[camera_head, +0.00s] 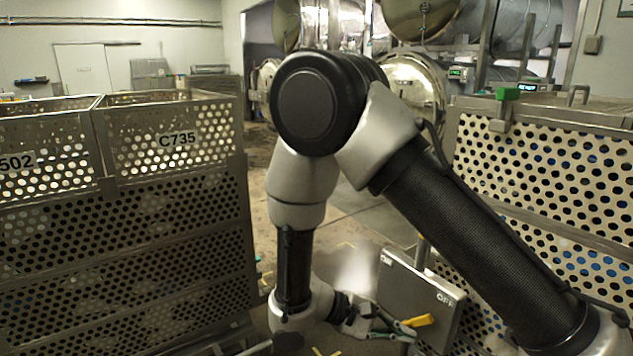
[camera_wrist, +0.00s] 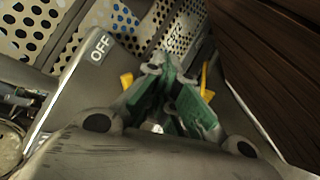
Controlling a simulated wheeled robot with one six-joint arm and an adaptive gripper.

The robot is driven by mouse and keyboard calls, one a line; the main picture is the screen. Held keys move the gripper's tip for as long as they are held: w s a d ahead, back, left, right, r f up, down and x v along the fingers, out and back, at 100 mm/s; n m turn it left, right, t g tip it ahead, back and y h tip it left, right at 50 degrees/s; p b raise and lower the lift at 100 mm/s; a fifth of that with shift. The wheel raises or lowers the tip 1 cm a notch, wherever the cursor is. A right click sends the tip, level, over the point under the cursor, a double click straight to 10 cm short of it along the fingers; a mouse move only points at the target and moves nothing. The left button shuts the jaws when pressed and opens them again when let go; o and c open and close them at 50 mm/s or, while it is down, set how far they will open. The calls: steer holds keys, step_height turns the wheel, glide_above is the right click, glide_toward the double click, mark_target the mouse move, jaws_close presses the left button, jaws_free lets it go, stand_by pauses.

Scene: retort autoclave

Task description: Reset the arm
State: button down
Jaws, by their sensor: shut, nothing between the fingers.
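My arm reaches across the middle of the head view and bends down toward a grey switch box. My gripper (camera_head: 400,331) is low in front of the box, with its fingers pointing right beside a yellow handle (camera_head: 418,320). In the wrist view my gripper (camera_wrist: 171,102) shows green finger pads drawn together, with nothing seen held between them. Yellow parts (camera_wrist: 127,80) show on both sides of the fingers. I cannot tell whether the fingers touch the handle.
The switch box (camera_head: 405,290) bears ON and OFF labels; its OFF side (camera_wrist: 85,85) is close in the wrist view. A perforated crate (camera_head: 545,160) stands right, and stacked perforated crates, one marked C735 (camera_head: 205,155), stand left. Round autoclave doors (camera_head: 412,82) are behind.

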steer(key=s+d+r+m+t+y, duration=0.2)
steer(key=d+r+y, duration=0.4)
steer(key=d+r, duration=0.3)
steer(key=s+d+r+m+t+y, duration=0.2)
steer(key=s+d+r+m+y, duration=0.3)
steer(key=d+r, duration=0.5)
step_height(320, 180, up, 9)
steer(key=shift+s+f+t+y, duration=0.2)
steer(key=shift+s+t+y, duration=0.2)
steer(key=shift+s+y, duration=0.4)
steer(key=shift+a, duration=0.15)
